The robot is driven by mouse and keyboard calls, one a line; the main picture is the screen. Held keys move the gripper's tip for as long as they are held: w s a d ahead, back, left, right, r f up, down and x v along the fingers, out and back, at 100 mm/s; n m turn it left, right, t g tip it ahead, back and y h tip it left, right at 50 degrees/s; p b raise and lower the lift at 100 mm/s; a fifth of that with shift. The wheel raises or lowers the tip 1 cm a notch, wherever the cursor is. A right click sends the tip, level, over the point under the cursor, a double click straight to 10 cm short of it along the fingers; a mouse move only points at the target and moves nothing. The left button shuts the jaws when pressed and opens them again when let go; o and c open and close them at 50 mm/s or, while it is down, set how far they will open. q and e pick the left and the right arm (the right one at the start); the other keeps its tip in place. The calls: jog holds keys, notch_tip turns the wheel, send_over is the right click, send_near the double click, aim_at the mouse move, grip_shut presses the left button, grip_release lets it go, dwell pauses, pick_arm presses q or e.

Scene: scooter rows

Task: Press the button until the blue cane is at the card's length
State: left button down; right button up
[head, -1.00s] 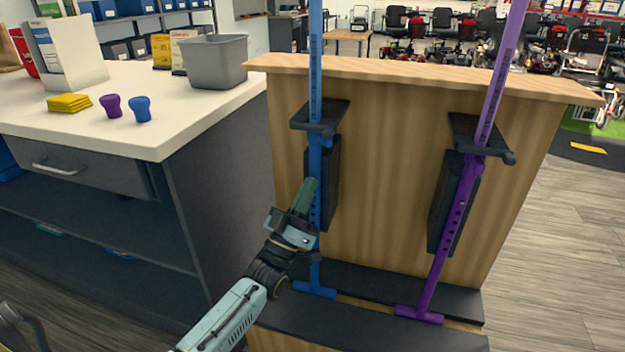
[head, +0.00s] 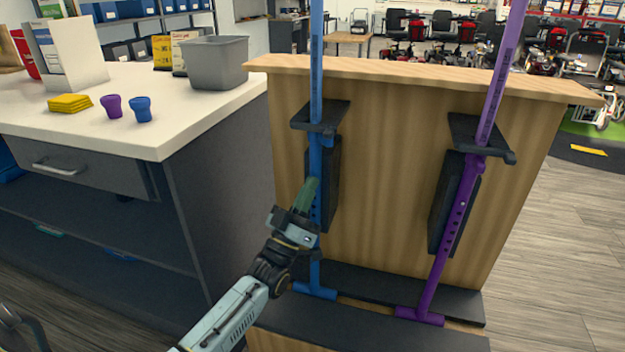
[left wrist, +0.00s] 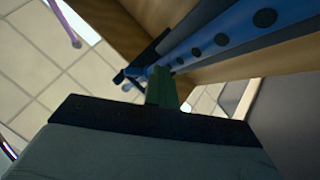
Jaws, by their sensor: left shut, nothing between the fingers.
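The blue cane (head: 315,85) stands upright in a black holder (head: 320,117) on the wooden stand, its blue foot (head: 315,290) at the base. It also shows in the left wrist view (left wrist: 235,33), with a row of dark holes along its shaft. The purple cane (head: 470,175) stands tilted to its right. My left gripper (head: 310,190) is shut and empty, its green fingertips at the lower shaft of the blue cane. In the left wrist view the fingers (left wrist: 162,88) point towards the shaft; I cannot tell whether they touch it. The button and the card's writing cannot be made out. My right gripper is out of view.
The wooden stand (head: 390,85) has a black base ledge (head: 370,325).

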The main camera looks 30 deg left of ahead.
pick_arm(q)
jog(key=shift+r, duration=0.1)
jog(key=shift+s+d+p, duration=0.2)
jog(key=shift+s+p, duration=0.5)
jog(key=shift+s, duration=0.1)
jog(key=shift+s, duration=0.1)
jog(key=shift+s+d+p, duration=0.2)
jog(key=shift+s+p, duration=0.3)
jog(key=shift+s, duration=0.3)
jog(key=shift+s+d+p, duration=0.2)
jog(key=shift+s+p, duration=0.25)
jog(key=shift+s, duration=0.3)
jog(key=shift+s+d+p, duration=0.2)
jog(key=shift+s+p, duration=0.3)
jog(key=shift+s, duration=0.3)
